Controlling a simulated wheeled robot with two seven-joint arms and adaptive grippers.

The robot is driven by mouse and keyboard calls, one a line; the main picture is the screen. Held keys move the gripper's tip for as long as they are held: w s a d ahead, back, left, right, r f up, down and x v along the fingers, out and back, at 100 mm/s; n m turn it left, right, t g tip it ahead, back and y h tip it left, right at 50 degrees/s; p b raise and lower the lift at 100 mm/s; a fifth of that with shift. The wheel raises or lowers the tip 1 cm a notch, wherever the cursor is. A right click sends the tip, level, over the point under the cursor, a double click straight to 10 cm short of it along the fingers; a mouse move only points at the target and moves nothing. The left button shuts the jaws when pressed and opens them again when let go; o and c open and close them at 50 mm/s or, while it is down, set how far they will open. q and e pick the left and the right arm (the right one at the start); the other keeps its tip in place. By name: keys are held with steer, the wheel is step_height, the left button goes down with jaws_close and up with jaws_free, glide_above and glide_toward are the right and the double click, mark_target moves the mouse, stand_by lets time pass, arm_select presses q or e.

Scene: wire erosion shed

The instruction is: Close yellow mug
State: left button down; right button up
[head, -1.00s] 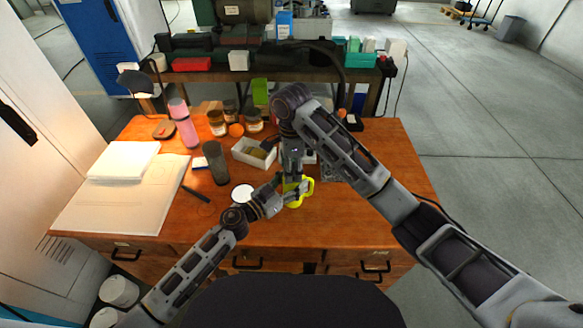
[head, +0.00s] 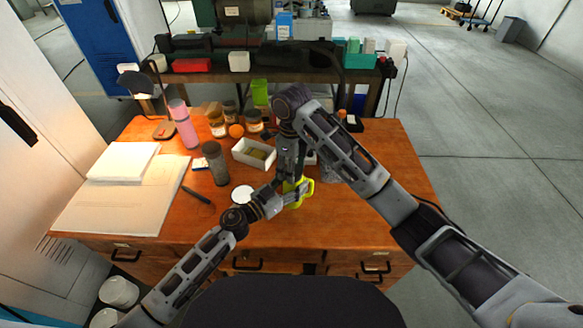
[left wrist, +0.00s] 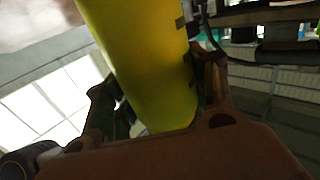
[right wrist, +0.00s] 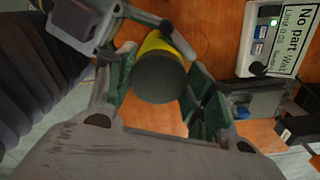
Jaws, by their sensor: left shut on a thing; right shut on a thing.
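The yellow mug (head: 308,188) is at the front middle of the desk, its handle to the right. My left gripper (head: 286,197) is shut on its side from the left. The mug's yellow wall fills the middle of the left wrist view (left wrist: 145,65), between the fingers. My right gripper (head: 291,177) points down over the mug and is shut on a dark round lid (right wrist: 158,78). Yellow shows just beyond the lid's edge in the right wrist view. The lid's underside is hidden, so I cannot tell whether it is seated on the mug.
A white disc (head: 242,194) and a dark pen (head: 196,195) lie left of the mug. A grey cylinder (head: 215,163), a white box (head: 254,153), a pink bottle (head: 184,124) and jars (head: 217,123) stand behind. Papers (head: 110,195) cover the desk's left. The desk's right front is clear.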

steer(key=o, duration=0.9)
steer(key=shift+r, duration=2.25)
steer(key=shift+c, duration=0.3)
